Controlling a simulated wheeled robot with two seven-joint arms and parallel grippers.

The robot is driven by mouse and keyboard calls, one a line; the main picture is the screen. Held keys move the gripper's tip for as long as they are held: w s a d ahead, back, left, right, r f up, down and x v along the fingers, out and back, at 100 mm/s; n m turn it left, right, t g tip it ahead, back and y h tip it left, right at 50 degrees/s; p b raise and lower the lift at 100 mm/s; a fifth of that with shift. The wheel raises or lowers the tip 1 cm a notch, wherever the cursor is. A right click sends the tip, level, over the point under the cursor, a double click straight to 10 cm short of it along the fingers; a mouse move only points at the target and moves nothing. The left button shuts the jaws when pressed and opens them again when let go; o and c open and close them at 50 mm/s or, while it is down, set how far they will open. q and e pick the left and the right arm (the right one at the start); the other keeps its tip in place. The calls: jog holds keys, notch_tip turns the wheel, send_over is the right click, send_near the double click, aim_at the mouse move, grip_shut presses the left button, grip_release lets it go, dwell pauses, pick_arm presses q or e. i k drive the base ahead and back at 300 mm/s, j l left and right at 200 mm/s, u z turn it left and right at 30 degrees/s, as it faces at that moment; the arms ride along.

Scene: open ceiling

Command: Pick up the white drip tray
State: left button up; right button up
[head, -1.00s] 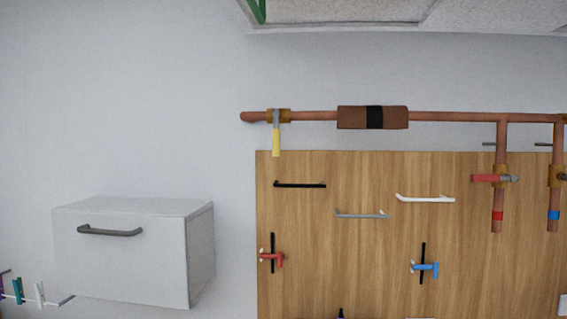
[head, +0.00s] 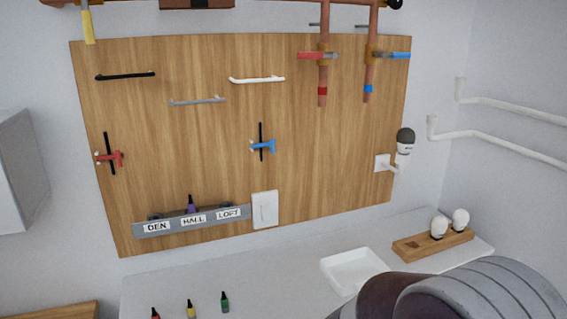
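The white drip tray (head: 338,278) lies on the pale counter below the wooden wall board in the head view. It is a shallow, open rectangular tray and looks empty. Its lower right part is hidden behind a large dark, ridged rounded shape at the bottom right, which looks like part of my own arm. Neither of my grippers shows, so I cannot see how they stand relative to the tray.
A wooden block (head: 433,243) with white bulbs stands right of the tray. Small red, yellow and green (head: 225,302) pointed items stand on the counter at left. A labelled grey rail (head: 190,221) and a white switch plate (head: 265,209) are on the board (head: 200,130).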

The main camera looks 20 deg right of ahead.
aim_at(346, 272)
jog(key=z, duration=1.25)
jog(key=i+l+u, duration=0.1)
jog(key=i+l, duration=0.05)
